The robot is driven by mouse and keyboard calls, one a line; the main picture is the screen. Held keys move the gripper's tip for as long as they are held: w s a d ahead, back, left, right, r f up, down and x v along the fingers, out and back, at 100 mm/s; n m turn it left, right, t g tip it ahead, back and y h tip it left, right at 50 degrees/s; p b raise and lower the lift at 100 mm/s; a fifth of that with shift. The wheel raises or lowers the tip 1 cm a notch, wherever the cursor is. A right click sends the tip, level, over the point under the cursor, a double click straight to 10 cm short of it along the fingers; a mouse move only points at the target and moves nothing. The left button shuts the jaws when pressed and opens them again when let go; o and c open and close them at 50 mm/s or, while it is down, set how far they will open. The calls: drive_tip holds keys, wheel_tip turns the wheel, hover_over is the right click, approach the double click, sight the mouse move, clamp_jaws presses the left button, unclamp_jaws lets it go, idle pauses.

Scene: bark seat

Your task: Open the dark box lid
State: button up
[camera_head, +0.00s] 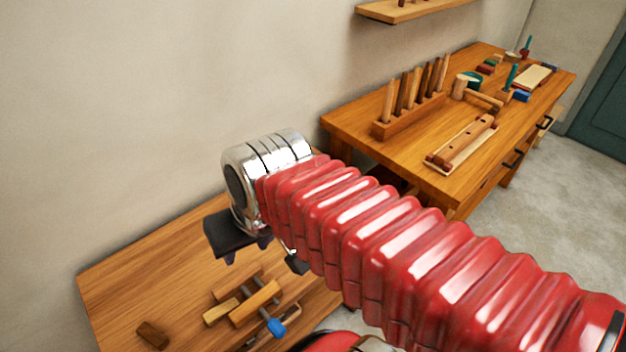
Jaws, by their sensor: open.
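My gripper (262,254) hangs from the silver wrist at the end of my red ribbed arm, above the near wooden bench. Its dark jaw parts are apart, and I see nothing held between them. I cannot make out a dark box with a lid for sure; my arm and wrist cover part of the near bench and the space behind it. A small dark brown block (152,335) lies at the bench's front left, apart from the gripper; I cannot tell whether it has a lid.
On the near bench (130,275), a wooden clamp (255,303) with a blue handle end lies below the gripper. A second workbench (365,145) at the right holds a rack of upright tools (408,118) and wooden pieces.

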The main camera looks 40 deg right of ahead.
drive_tip(key=w+d+f+m+y, duration=0.8)
drive_tip(key=d+f+m+y, duration=0.25)
drive_tip(key=m, duration=0.55)
drive_tip(key=d+f+m+t+h, duration=0.2)
drive_tip(key=d+m+t, duration=0.4)
drive_tip(key=d, duration=0.6)
drive_tip(key=s+d+f+m+t+h, duration=0.1)
drive_tip(key=d+f+m+t+h, duration=0.1)
drive_tip(key=d+f+m+t, duration=0.3)
drive_tip(key=d+m+t, duration=0.1)
drive_tip(key=d+m, duration=0.2)
drive_tip(key=d, duration=0.4)
drive_tip(key=shift+s+d+m+h, duration=0.25)
drive_tip(key=shift+m+h, duration=0.05)
drive_tip(key=shift+h, duration=0.05)
drive_tip(key=shift+f, duration=0.1)
drive_tip(key=x, duration=1.3)
drive_tip(key=shift+w+a, duration=0.1)
drive_tip(key=shift+w, duration=0.3)
